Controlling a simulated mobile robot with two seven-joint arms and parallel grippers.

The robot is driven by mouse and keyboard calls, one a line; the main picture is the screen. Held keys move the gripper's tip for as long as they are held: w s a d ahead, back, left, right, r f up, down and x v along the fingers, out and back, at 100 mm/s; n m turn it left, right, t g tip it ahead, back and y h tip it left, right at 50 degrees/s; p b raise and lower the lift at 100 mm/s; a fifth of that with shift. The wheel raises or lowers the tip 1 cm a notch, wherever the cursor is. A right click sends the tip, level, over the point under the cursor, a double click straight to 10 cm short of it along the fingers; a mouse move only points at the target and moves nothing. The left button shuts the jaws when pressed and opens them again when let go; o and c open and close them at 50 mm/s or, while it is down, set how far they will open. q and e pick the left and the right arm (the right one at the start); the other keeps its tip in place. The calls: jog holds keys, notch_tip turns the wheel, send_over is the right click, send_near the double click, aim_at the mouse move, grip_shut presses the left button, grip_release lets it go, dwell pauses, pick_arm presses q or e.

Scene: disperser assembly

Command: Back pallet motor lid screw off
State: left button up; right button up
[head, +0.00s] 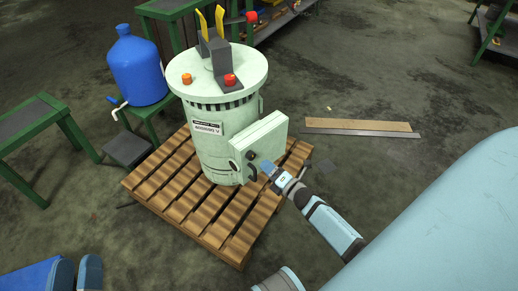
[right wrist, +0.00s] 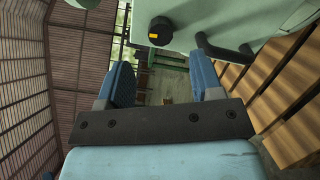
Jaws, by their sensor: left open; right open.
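The pale green motor (head: 209,133) stands upright on the back wooden pallet (head: 160,196). A box-shaped lid (head: 263,137) sits on its right side. A black round screw knob (head: 251,155) is on the lid's face; in the right wrist view the knob (right wrist: 160,38) has a yellow mark. A dark curved handle (head: 252,172) is just below it. My right gripper (head: 266,168) is close to the lid; in the right wrist view it (right wrist: 162,78) is open and empty, with the knob beyond its fingertips. My left gripper (head: 76,275) is open at the bottom left.
A blue jug (head: 137,68) stands on a green stand left of the motor. A green bench (head: 38,122) is at the far left. A brown board (head: 358,125) and a metal strip lie on the floor to the right. The floor right of the pallet is mostly clear.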

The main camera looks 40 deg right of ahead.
pick_arm(q)
jog(key=f, duration=0.2)
jog(key=a+f+g+y+p, duration=0.1)
jog(key=shift+f+y, duration=0.3)
jog(key=shift+f, duration=0.05)
pick_arm(e)
jog(key=s, duration=0.6)
jog(key=shift+s+d, duration=0.3)
jog(key=shift+d, duration=0.1)
pick_arm(q)
jog(key=shift+w+r, duration=0.1)
jog(key=shift+r, duration=0.1)
